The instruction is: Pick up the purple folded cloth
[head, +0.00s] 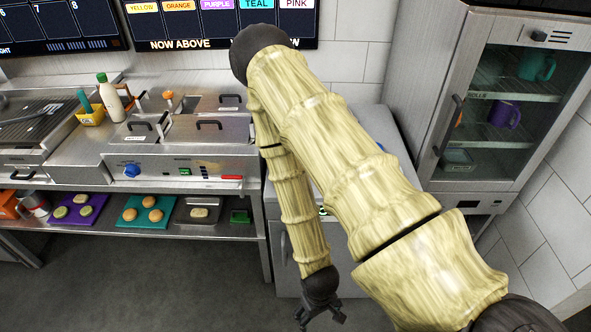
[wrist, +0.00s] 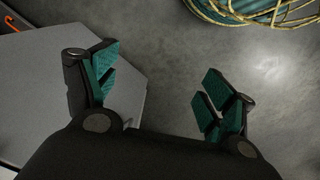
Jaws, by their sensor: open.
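I cannot make out a purple folded cloth in either view. The purple things I see in the head view are a flat purple tray or mat (head: 80,207) with round items on the lower shelf, and a purple mug (head: 504,114) in the cabinet. My gripper (head: 321,317) hangs low at the bottom of the head view, in front of the counter. In the wrist view my gripper (wrist: 162,77) has its teal-padded fingers spread wide, with only grey floor and a grey panel behind them.
A steel counter (head: 185,160) with lidded wells stands at left. Its lower shelf holds a teal tray (head: 126,222) of buns. A glass-doored cabinet (head: 465,150) stands at right. Bare floor (head: 140,285) lies in front. A teal-and-yellow coil (wrist: 262,8) lies at the wrist view's top.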

